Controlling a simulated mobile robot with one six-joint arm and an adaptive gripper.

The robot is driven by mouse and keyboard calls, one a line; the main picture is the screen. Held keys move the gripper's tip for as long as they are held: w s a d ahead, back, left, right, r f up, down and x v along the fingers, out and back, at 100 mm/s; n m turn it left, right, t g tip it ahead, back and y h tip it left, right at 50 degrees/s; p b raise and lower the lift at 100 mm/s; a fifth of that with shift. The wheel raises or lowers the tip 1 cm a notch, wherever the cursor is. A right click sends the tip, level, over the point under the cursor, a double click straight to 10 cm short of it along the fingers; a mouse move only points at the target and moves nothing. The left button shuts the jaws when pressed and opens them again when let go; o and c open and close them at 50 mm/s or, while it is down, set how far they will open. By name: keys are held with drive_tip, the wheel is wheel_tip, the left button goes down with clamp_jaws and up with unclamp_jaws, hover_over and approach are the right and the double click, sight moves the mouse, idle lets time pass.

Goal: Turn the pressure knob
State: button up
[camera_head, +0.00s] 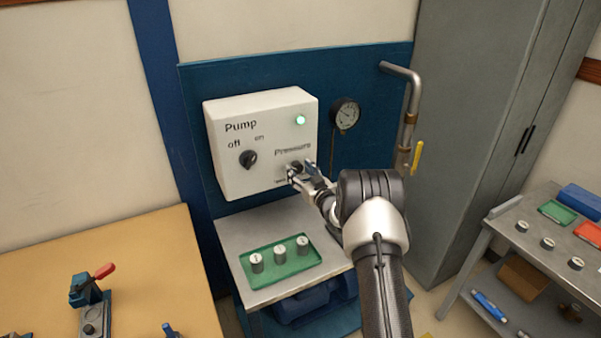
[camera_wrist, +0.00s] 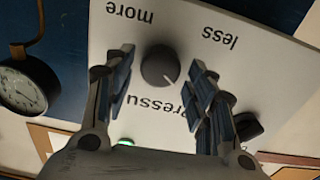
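The pressure knob (camera_wrist: 161,66) is a round dark knob on the white pump box (camera_head: 226,177). In the wrist view it sits between the upside-down words "more" and "less", and its pale mark points toward the lower right. My gripper (camera_head: 303,171) is at the box front over this knob and mostly hides it in the head view. In the wrist view my gripper (camera_wrist: 162,60) is open, with one finger on each side of the knob and a visible gap on both sides. The pressure gauge (camera_head: 345,114) also shows in the wrist view (camera_wrist: 25,85).
The pump switch (camera_head: 248,159) is left of my gripper, and a lit green lamp (camera_head: 300,120) is above. A pipe with a yellow handle (camera_head: 417,158) stands at the right. Below is a table with a green tray (camera_head: 282,276) holding three small cylinders.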

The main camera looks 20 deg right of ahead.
drive_tip(key=c, duration=0.8)
drive_tip(key=shift+c, duration=0.2)
drive_tip(key=shift+m, duration=0.5)
drive_tip(key=m+b, duration=0.1)
drive_tip(key=m, duration=0.2)
drive_tip(key=shift+d+m, duration=0.1)
drive_tip(key=shift+m, duration=0.3)
drive_tip(key=m, duration=0.4)
drive_tip(key=shift+m+b, duration=0.3)
drive_tip(key=shift+b, duration=0.1)
drive_tip(key=m, duration=0.6)
drive_tip(key=shift+d+f, duration=0.1)
drive_tip(key=m+p, duration=0.1)
drive_tip(key=m, duration=0.5)
drive_tip(key=shift+f, duration=0.1)
